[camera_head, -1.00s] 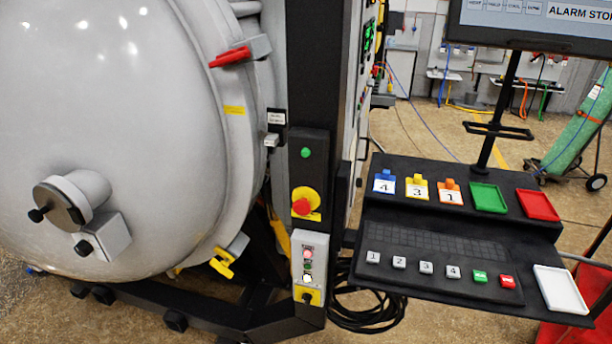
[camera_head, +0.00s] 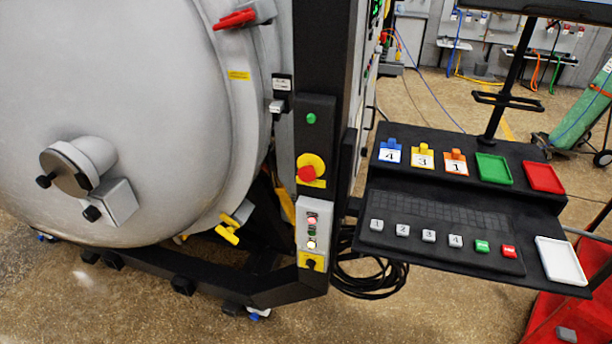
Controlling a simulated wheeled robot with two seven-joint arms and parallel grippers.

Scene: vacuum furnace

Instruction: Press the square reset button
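No button can be read as "reset" from here. A grey control box (camera_head: 308,214) on the black post carries a column of small buttons, including a bright white one (camera_head: 311,245) near its bottom; their shapes and labels are too small to tell. Neither of my grippers shows in the view.
Above the grey box are a red knob on yellow (camera_head: 309,172) and a green button (camera_head: 311,118). The round furnace door (camera_head: 150,90) fills the left. Cables (camera_head: 365,280) lie on the floor under the console.

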